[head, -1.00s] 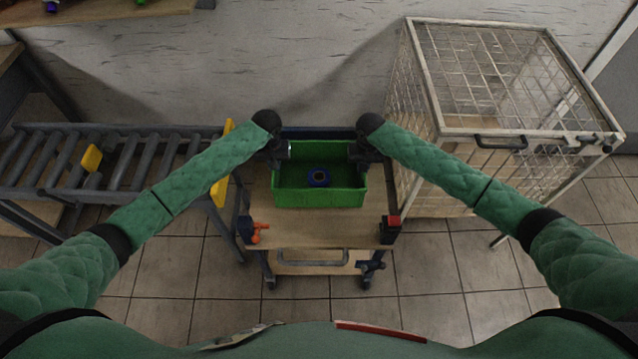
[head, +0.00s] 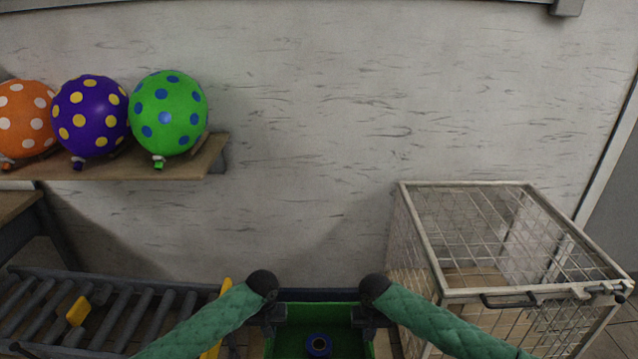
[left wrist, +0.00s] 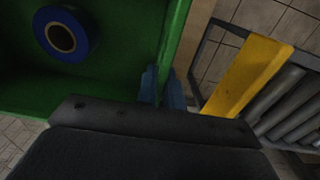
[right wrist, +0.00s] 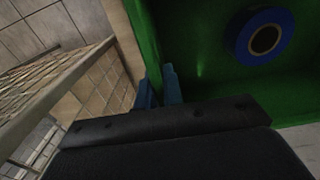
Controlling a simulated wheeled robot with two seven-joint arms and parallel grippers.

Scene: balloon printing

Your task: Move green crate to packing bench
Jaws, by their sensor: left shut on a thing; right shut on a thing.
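The green crate (head: 291,330) is at the bottom middle of the head view, its near part cut off by the frame. A blue ring-shaped roll (head: 318,344) lies inside it. My left gripper (left wrist: 165,88) is shut on the crate's side wall (left wrist: 176,35), with its blue fingers on either side of the wall. My right gripper (right wrist: 158,88) is shut on the opposite side wall (right wrist: 140,30) in the same way. The roll also shows in the left wrist view (left wrist: 62,36) and the right wrist view (right wrist: 262,38). I cannot identify a packing bench in view.
A roller conveyor (head: 110,315) with yellow parts (head: 78,311) stands at left. A wire cage (head: 510,240) stands close at right. A wall shelf (head: 130,165) holds orange, purple and green dotted balloons (head: 168,112). A plain wall is behind.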

